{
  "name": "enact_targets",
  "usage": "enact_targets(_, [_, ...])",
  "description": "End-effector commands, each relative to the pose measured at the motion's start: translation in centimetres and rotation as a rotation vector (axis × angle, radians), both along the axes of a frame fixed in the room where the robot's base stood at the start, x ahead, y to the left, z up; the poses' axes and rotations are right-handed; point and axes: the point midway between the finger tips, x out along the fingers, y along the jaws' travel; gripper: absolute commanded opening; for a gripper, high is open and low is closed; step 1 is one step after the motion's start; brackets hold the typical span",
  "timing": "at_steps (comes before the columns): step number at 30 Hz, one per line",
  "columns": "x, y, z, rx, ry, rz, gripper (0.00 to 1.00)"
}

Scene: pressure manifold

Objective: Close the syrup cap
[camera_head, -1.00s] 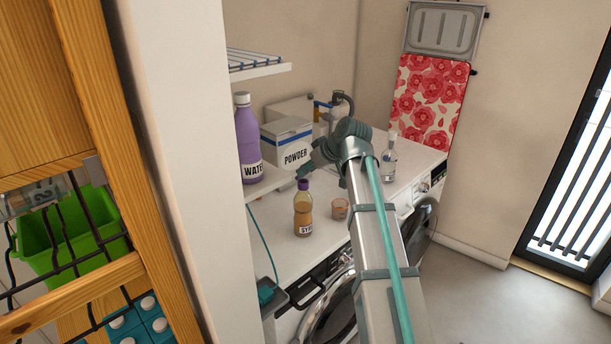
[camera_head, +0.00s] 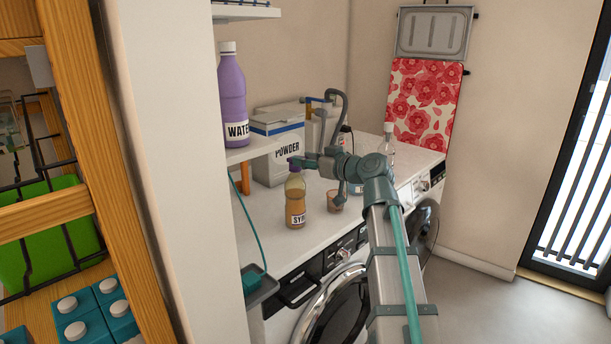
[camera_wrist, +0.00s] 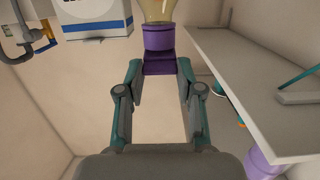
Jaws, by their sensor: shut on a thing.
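The syrup bottle (camera_head: 295,205) stands upright on the white worktop, amber inside, with a label reading "SY…". Its purple cap (camera_head: 294,165) is at the top and partly hidden by my gripper (camera_head: 302,162), which reaches in from the right. In the wrist view the bottle appears inverted at the top edge, with the purple cap (camera_wrist: 158,38) on its neck. A darker purple cap part (camera_wrist: 159,63) adjoins it, between the fingertips of my gripper (camera_wrist: 160,70). The fingers are shut on this part from both sides. I cannot tell whether the cap is fully seated.
A small glass (camera_head: 335,201) stands close right of the bottle. A powder box (camera_head: 277,150) is behind; a purple water bottle (camera_head: 232,100) stands on the left shelf (camera_head: 250,149). A clear bottle (camera_head: 388,145) is behind my arm. The worktop's front is clear.

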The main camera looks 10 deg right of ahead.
Motion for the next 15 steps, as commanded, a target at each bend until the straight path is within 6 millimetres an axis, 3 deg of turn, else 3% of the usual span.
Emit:
enact_targets(1, [-0.04,-0.06,-1.19,0.010,-0.018,-0.001,0.01])
enact_targets(15, [-0.12,-0.08,-1.42,0.084,-0.137,0.000,0.01])
